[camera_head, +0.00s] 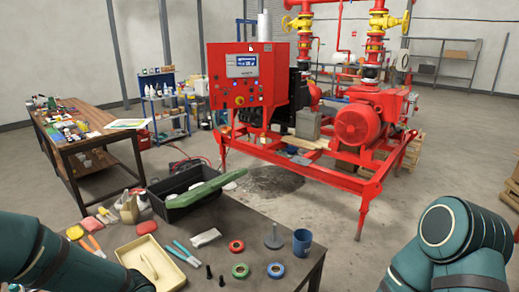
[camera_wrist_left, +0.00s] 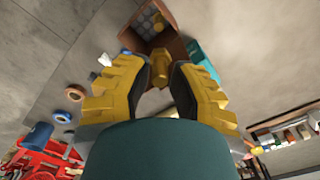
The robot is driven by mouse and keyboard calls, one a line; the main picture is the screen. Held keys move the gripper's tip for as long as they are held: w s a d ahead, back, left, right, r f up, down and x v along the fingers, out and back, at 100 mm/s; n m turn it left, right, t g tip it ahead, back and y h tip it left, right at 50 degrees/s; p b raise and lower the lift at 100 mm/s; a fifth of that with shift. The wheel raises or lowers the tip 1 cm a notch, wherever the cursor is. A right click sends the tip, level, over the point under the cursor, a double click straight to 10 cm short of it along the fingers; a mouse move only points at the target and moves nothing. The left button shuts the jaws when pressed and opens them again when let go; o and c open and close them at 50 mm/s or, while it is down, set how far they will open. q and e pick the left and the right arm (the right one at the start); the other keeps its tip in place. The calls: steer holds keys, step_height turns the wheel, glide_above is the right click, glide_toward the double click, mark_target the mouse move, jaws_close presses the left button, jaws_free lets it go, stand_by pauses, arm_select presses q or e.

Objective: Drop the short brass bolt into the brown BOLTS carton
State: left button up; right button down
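In the left wrist view, my left gripper (camera_wrist_left: 160,68) has yellow fingers with black pads. The fingertips are closed in on a small brass-coloured piece that looks like the short brass bolt (camera_wrist_left: 159,66); its lower end shows in the gap between the fingers. Past the fingertips is a brown open carton (camera_wrist_left: 177,45) with grey round shapes and a yellowish piece inside. No lettering on it is readable, and the bolt's height over it is unclear. The carton is not seen in the head view. My right gripper is outside both views; only the right arm shows in the head view.
The near table holds a cream tray (camera_head: 150,262), black bolts (camera_head: 209,271), tape rolls (camera_head: 236,245), a blue mug (camera_head: 302,242), pliers (camera_head: 188,254) and a black toolbox (camera_head: 187,195). A red pump skid (camera_head: 300,150) stands beyond. A teal object (camera_wrist_left: 205,60) lies beside the carton.

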arm_select(q)
steer(key=shift+o, duration=0.8)
step_height(320, 180, up, 12)
steer(key=shift+s, duration=0.1)
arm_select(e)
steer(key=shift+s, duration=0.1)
